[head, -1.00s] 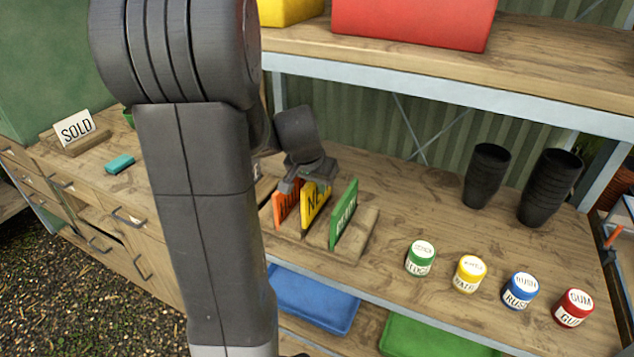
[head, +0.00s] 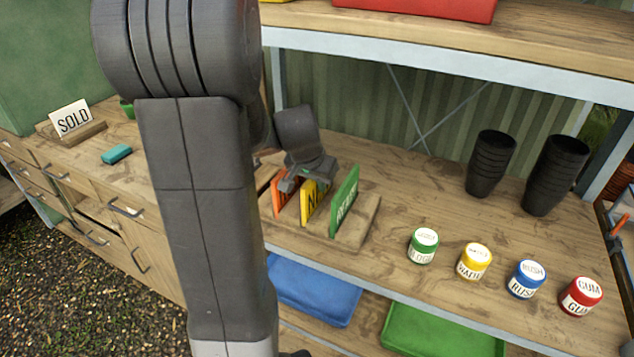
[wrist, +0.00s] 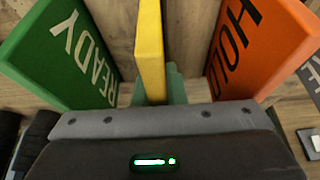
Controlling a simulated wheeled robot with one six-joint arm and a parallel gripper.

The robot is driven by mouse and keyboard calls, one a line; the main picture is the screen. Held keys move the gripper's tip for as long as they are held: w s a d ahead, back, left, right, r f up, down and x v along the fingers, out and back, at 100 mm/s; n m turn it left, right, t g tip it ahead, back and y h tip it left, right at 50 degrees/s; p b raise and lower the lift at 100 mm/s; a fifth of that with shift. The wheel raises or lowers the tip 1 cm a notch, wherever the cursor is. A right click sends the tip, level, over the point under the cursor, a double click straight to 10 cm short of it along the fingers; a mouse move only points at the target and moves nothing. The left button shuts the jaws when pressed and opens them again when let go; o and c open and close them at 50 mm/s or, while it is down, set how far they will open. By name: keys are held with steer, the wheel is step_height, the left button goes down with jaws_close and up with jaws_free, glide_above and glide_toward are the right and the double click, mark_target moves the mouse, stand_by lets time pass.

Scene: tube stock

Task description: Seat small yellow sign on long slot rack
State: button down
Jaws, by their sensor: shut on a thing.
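The small yellow sign (head: 313,205) stands upright in the long slot rack (head: 358,228), between an orange sign and a green sign. My gripper (head: 308,180) is shut on the yellow sign from above and behind, covering part of its face and lettering. In the wrist view the yellow sign (wrist: 150,45) shows edge-on between my fingers. The green READY sign (wrist: 60,55) is to its left and the orange HOLD sign (wrist: 250,45) to its right, both apart from it. I cannot tell how deep its lower edge sits in its slot.
Green (head: 423,246), yellow (head: 474,261), blue (head: 526,279) and red (head: 581,296) tins stand right of the rack. Black pot stacks (head: 491,163) are behind. A SOLD sign (head: 73,118) and teal block (head: 116,154) are left. An upper shelf (head: 450,50) hangs above.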

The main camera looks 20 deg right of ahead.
steer(key=shift+f+b, duration=0.2)
steer(key=shift+b, duration=0.1)
steer(key=c, duration=1.4)
jaws_free()
steer(key=v, duration=1.4)
steer(key=shift+s+f, duration=0.1)
steer(key=shift+d+f, duration=0.1)
